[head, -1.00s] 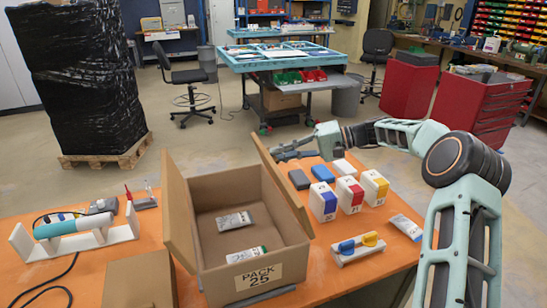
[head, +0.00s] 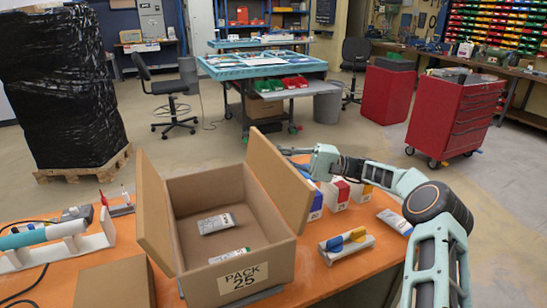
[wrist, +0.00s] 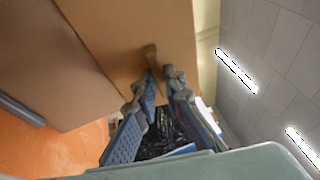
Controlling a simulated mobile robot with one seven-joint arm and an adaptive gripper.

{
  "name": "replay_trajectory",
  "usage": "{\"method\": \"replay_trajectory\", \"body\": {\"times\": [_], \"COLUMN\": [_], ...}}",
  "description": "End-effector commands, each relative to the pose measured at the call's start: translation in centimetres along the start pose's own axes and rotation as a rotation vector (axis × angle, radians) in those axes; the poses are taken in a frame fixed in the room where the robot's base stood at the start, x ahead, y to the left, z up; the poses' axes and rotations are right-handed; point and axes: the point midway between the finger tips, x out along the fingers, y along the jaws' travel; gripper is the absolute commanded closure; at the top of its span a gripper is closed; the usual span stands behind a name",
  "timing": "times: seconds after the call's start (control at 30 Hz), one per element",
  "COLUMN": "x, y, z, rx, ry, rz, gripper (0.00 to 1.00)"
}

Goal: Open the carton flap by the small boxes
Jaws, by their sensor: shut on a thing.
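The open carton (head: 203,284), marked PACK 25, stands on the orange table. Its right flap (head: 281,180), on the side of the small boxes, stands up and leans outward to the right. My gripper (head: 287,152) is at the far upper part of this flap, its tips partly hidden there. In the wrist view my gripper (wrist: 163,76) has its fingers close together at the cardboard flap (wrist: 120,30), shut on it.
Two pouches (head: 216,223) lie inside the carton.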

Motion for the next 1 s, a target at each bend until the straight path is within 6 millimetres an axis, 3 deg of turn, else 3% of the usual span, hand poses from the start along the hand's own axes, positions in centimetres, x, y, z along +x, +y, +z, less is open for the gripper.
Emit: {"method": "replay_trajectory", "body": {"times": [0.33, 0.37, 0.53, 0.83, 1.0], "x": [0.0, 0.0, 0.0, -0.2, -2.2], "y": [0.0, 0.0, 0.0, 0.0, 0.0], "z": [0.0, 0.0, 0.0, 0.0, -0.1], "rx": [0.000, 0.000, 0.000, 0.000, -0.001], "ry": [0.000, -0.001, 0.000, 0.000, 0.003], "rz": [-0.002, -0.002, -0.001, -0.001, -0.001], "gripper": [1.00, 0.89, 0.72, 0.72, 0.72]}}
